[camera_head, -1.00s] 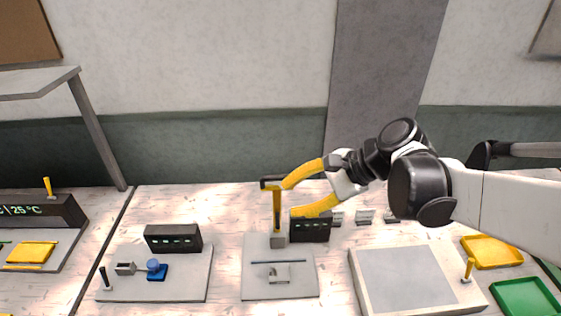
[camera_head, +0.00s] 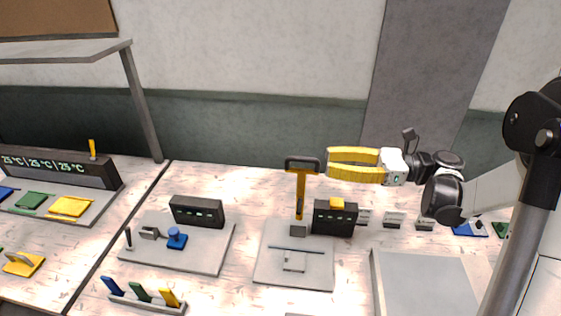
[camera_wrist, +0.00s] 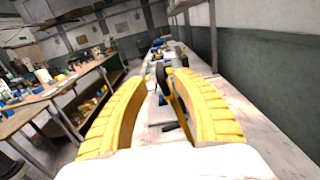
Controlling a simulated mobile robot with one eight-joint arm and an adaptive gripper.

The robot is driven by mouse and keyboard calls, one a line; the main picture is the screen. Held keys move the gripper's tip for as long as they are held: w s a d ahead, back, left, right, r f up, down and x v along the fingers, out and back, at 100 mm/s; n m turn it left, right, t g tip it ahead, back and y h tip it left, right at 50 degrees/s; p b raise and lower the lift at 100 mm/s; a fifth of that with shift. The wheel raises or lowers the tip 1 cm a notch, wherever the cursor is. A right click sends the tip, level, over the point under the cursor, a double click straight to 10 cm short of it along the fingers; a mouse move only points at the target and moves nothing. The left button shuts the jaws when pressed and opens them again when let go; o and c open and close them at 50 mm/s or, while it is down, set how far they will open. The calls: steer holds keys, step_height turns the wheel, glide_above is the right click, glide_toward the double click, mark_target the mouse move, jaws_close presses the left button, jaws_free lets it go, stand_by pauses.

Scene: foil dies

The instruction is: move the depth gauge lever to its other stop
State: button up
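A tall lever (camera_head: 300,195) with a yellow shaft and a dark crossbar handle rises from a grey block at the back of a light grey plate (camera_head: 265,272). It stands nearly upright. No readable label shows whether it is the depth gauge lever. My gripper (camera_head: 328,164) is open and empty, just right of the lever's handle, with its yellow fingers pointing left. A small gap shows between fingertips and handle. In the wrist view the lever (camera_wrist: 176,100) appears ahead, between and beyond the fingertips (camera_wrist: 158,80).
A black box (camera_head: 334,221) with a yellow block on top stands right of the lever. Left is a plate with a small black lever (camera_head: 128,239) and a blue part (camera_head: 177,239). A yellow lever (camera_head: 92,149) tops the temperature display. A large grey slab (camera_head: 425,285) lies front right.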

mark_target(294, 159)
steer(key=a, duration=0.3)
steer(key=w+a+b, duration=0.1)
steer(key=a, duration=0.3)
steer(key=w+a, duration=0.1)
steer(key=a, duration=0.2)
steer(key=shift+a, duration=0.15)
jaws_close()
